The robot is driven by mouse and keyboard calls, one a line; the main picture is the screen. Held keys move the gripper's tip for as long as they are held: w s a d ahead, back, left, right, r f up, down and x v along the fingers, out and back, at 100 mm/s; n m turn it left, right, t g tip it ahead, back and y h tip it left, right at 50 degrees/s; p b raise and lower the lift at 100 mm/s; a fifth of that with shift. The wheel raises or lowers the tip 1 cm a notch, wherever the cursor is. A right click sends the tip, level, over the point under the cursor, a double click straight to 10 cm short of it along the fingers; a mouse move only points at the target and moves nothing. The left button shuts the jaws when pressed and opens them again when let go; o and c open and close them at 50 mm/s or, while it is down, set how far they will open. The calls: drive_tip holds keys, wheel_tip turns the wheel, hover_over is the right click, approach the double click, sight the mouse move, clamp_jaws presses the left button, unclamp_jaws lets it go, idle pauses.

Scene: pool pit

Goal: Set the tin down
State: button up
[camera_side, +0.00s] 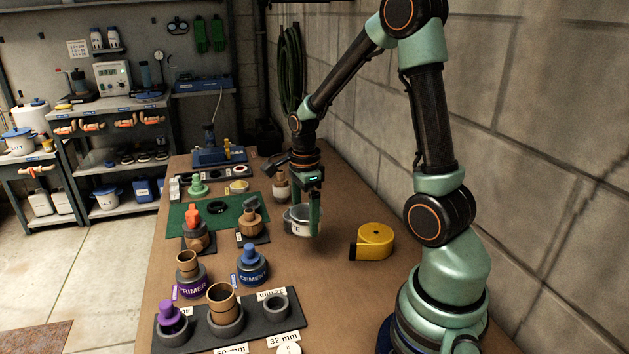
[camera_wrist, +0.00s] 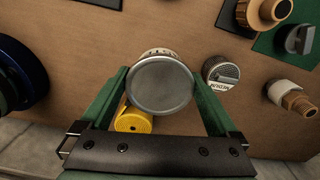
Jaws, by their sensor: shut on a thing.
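The tin (camera_side: 298,222) is a short, round, pale metal can with dark lettering on its side. My gripper (camera_side: 314,224) is shut on it, with one green finger along its near right side; the other finger is mostly hidden. In the wrist view the tin's round grey lid (camera_wrist: 161,86) sits between the two green fingers of my gripper (camera_wrist: 163,77). The tin looks upright and low over the brown worktop (camera_side: 340,290). I cannot tell whether its base touches the worktop.
A yellow tape roll (camera_side: 375,241) lies just right of the tin. A green mat (camera_side: 185,216) with fittings lies to its left. A blue-labelled cement tin (camera_side: 252,266) and a dark fitting tray (camera_side: 250,322) stand nearer. Bare worktop lies in front of the tape.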

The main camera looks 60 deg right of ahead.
wheel_tip(320, 180, down, 8)
drive_tip(key=shift+f, duration=0.15)
idle(0.3)
drive_tip(key=shift+f, duration=0.15)
drive_tip(key=o, duration=1.1)
